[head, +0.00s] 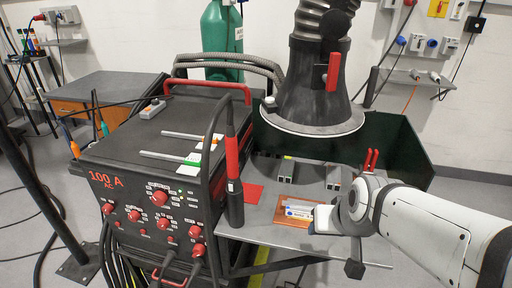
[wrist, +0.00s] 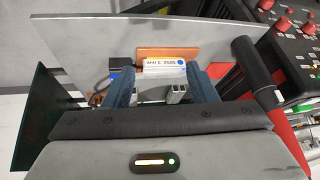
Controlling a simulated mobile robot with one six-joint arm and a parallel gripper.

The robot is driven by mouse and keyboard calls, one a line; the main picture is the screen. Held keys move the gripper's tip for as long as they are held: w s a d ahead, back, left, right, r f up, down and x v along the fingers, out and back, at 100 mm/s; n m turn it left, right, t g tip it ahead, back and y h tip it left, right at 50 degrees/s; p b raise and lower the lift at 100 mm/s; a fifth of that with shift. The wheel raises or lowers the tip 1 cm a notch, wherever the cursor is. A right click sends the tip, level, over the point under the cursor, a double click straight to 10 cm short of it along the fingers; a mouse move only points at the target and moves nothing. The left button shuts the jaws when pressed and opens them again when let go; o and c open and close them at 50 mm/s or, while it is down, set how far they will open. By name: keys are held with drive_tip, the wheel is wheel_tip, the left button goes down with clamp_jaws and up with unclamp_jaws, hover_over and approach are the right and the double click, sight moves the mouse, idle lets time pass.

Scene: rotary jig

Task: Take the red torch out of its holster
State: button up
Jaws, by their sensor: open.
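The red torch (head: 232,158) stands upright in its dark holster (head: 236,208) at the right side of the welding machine. In the wrist view, a red part (wrist: 291,132) and a black tapered part (wrist: 256,68), which look like the torch and holster, lie right of my gripper. My gripper (wrist: 160,77) is open, its two blue-grey fingers apart, with nothing held. A white electrode pack (wrist: 165,65) on an orange-brown tray (wrist: 168,52) shows beyond the fingertips. In the head view, my gripper is over the grey table, right of the torch and apart from it.
The welding machine (head: 150,180) with red knobs stands left of the torch, with a black bar close beside it. A fume hood (head: 312,90) hangs above the table (head: 255,238). Small metal blocks and red-handled pliers (head: 370,160) are at the table's back.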

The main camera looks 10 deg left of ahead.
sight(232, 161)
drive_tip(key=w+a+r+t+p, duration=0.1)
drive_tip(key=w+a+r+t, duration=0.1)
drive_tip(key=a+t, duration=0.2)
drive_tip(key=w+a+r+t+y+p, duration=0.1)
drive_tip(key=a+r+t, duration=0.1)
drive_tip(key=a, duration=0.9)
drive_tip(key=w+a+r+t+y, duration=0.1)
drive_tip(key=w+a+r+t, duration=0.1)
drive_tip(key=a+t, duration=0.3)
drive_tip(key=shift+w+a+r+n+t+p, duration=0.15)
drive_tip(key=shift+a+r+n+p, duration=0.1)
drive_tip(key=shift+a, duration=0.5)
drive_tip(key=shift+w+a+r+n+t+p, duration=0.15)
drive_tip(key=shift+a+r, duration=0.1)
drive_tip(key=shift+a, duration=0.45)
drive_tip(key=shift+s+a+r+t+h, duration=0.2)
drive_tip(key=shift+r+t+h, duration=0.1)
drive_tip(key=shift+r+t, duration=0.15)
drive_tip(key=w, duration=0.2)
drive_tip(key=w+p, duration=0.1)
drive_tip(key=w, duration=0.2)
drive_tip(key=w+p, duration=0.1)
drive_tip(key=w, duration=0.1)
drive_tip(key=shift+w+a+f, duration=0.15)
drive_tip(key=shift+a+f, duration=0.05)
drive_tip(key=shift+f, duration=0.15)
drive_tip(key=c, duration=1.1)
